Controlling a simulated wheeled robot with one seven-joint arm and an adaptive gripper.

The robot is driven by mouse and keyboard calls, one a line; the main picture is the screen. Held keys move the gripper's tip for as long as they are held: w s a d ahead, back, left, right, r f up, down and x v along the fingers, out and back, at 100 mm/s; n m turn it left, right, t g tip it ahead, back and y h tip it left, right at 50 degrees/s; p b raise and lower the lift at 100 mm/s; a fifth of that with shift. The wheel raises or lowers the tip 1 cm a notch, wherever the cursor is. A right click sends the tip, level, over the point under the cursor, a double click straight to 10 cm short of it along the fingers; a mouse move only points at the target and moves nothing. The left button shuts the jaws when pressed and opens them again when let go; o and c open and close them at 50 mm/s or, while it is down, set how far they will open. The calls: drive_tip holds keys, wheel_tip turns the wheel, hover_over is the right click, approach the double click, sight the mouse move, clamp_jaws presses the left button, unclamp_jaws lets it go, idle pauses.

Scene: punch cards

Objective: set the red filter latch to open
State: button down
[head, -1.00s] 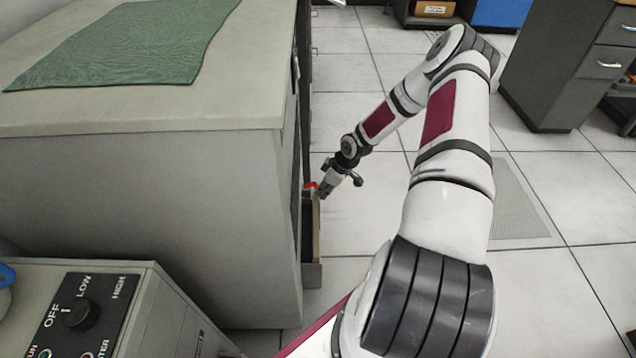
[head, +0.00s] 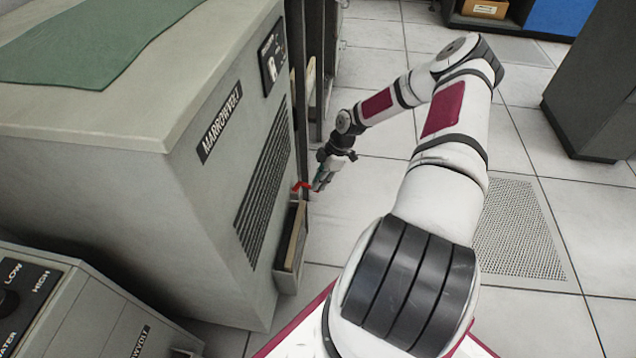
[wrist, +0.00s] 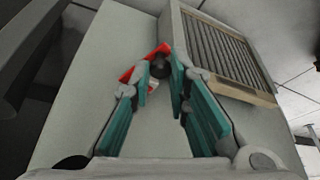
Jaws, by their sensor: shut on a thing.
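My gripper (head: 321,182) is at the latch. In the wrist view its teal-padded fingers (wrist: 162,82) are close together at the tips, shut on the latch. The fingertips partly hide the latch, so its exact setting is hard to read.
A green cloth (head: 90,45) lies on the cabinet top. A smaller unit with a dial panel (head: 20,295) stands at the lower left. A dark grey cabinet (head: 600,90) stands at the right.

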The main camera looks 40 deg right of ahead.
drive_tip(key=shift+w+d+n, duration=0.1)
drive_tip(key=shift+w+n, duration=0.1)
drive_tip(key=shift+n, duration=0.3)
drive_tip(key=c, duration=1.5)
unclamp_jaws()
drive_tip(key=shift+d, duration=0.1)
drive_tip(key=v, duration=1.2)
drive_tip(key=shift+w+d, duration=0.1)
drive_tip(key=shift+w, duration=0.1)
drive_tip(key=shift+f, duration=0.1)
